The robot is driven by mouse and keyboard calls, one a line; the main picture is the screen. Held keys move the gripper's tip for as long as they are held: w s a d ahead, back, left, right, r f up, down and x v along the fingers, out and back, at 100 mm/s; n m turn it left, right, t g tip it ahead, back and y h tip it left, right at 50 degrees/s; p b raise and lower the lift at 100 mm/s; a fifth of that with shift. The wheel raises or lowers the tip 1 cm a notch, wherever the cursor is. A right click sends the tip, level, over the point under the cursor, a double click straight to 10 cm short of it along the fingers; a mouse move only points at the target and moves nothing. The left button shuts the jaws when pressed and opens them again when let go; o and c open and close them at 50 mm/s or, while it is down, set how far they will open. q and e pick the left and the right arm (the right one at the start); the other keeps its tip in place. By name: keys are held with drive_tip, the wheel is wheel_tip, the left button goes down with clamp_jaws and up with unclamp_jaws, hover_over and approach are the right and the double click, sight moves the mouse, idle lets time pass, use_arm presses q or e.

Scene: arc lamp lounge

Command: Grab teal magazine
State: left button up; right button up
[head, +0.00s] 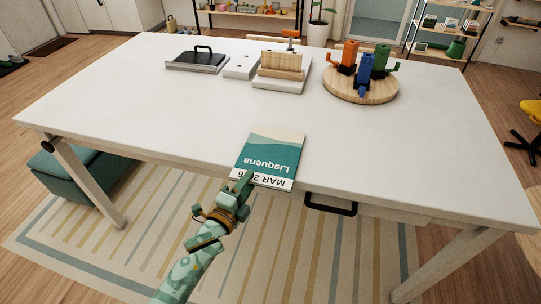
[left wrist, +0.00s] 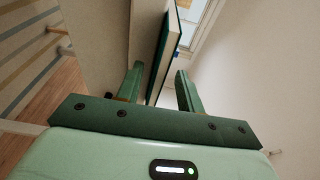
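The teal magazine (head: 272,152), with white lettering and a white strip reading "MAR", lies flat on the white table (head: 150,110). Its near end sticks out over the front edge. My left gripper (head: 243,183) is at that overhanging end, near its left corner. In the left wrist view the magazine (left wrist: 168,45) shows edge-on between the two fingers of my left gripper (left wrist: 158,88). The fingers are apart, one on each side of it, with gaps visible. My right gripper is in neither view.
A black drawer handle (head: 331,206) projects from the table front, right of the magazine. At the back stand a black-handled press (head: 197,60), a wooden holder (head: 281,66) and a round wooden board (head: 360,92) with coloured pieces. The tabletop around the magazine is clear.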

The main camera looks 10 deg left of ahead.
use_arm(q)
drive_tip(key=shift+x, duration=1.1)
clamp_jaws()
